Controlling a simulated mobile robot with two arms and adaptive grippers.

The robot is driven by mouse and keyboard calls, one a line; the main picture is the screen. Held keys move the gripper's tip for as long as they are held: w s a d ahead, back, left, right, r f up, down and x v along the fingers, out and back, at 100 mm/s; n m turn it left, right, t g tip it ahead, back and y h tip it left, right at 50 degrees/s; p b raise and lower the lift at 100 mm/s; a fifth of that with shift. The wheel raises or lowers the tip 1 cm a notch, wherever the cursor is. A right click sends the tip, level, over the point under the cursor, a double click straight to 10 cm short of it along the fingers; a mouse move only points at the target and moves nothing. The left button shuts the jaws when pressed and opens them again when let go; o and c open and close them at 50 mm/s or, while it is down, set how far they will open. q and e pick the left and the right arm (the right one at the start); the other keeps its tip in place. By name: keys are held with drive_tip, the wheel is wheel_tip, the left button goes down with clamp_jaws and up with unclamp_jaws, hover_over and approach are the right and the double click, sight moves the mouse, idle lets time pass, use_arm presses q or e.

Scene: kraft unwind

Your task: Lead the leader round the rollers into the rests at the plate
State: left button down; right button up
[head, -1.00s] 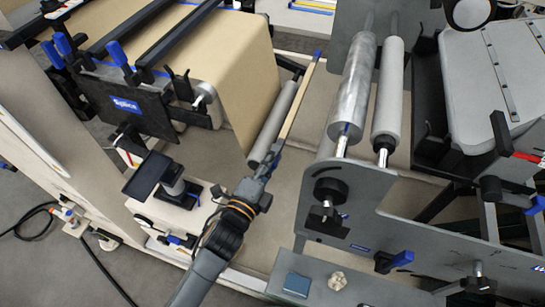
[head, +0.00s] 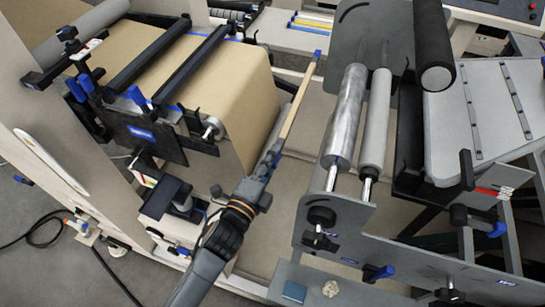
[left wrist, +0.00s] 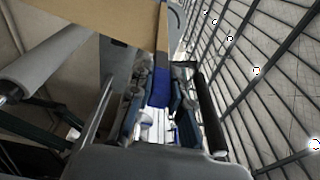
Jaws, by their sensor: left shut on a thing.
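My left gripper (head: 266,168) is shut on the near blue end of the leader, a long thin tan bar (head: 295,112) with a blue far end (head: 317,56). The leader is held clear of the rollers, in the gap between the kraft web and the roller frame. In the left wrist view the blue end (left wrist: 161,88) sits between the fingers, with tan material (left wrist: 110,18) beyond. A shiny metal roller (head: 345,115), a grey roller (head: 375,125) and a black roller (head: 432,45) stand to the right. I cannot make out the rests with certainty. My right gripper is out of view.
The kraft roll (head: 235,85) and black splice plate (head: 145,135) are left of the leader. A grey side plate (head: 385,225) carries the rollers. A broad grey plate (head: 465,120) with dark strips lies at right. Pale floor shows between the frames.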

use_arm(q)
wheel_tip(320, 180, up, 10)
drive_tip(key=p, duration=0.8)
drive_tip(key=shift+p, duration=0.35)
wheel_tip(320, 180, up, 3)
drive_tip(key=shift+f+p, duration=0.2)
drive_tip(key=shift+p, duration=0.4)
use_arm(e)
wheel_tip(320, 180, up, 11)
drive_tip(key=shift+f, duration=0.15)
use_arm(q)
drive_tip(key=r, duration=0.2)
drive_tip(key=d+r, duration=0.1)
drive_tip(key=r, duration=0.2)
drive_tip(key=shift+s+d, duration=0.1)
drive_tip(key=shift+s, duration=0.1)
